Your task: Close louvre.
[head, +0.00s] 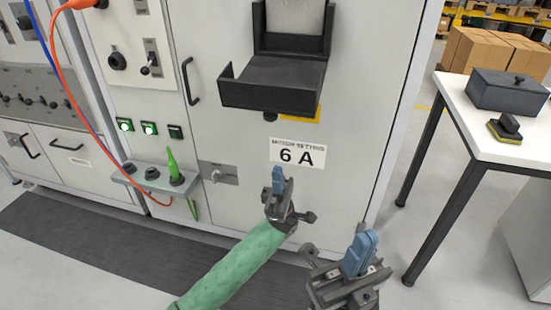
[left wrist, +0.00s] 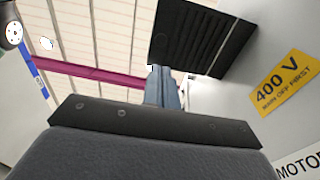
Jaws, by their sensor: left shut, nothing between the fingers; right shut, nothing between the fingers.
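The louvre (head: 270,82) is a black flap in a black frame on the grey cabinet door. It sticks out from the door like a shelf, so it stands open, with a pale opening (head: 297,15) behind it. In the left wrist view its ribbed dark underside (left wrist: 192,35) shows above my fingers. My left gripper (head: 278,178) is shut and empty, below the louvre and in front of the "6 A" label. Its blue fingers (left wrist: 162,88) point up towards the louvre, apart from it. My right gripper (head: 360,252) is shut and empty, lower and to the right.
A yellow "400 V" label (left wrist: 287,82) is on the door below the louvre. A door handle (head: 189,82) is left of it. An orange cable (head: 62,85) and green plug (head: 174,168) are further left. A white table (head: 490,122) with a dark box (head: 507,92) stands at right.

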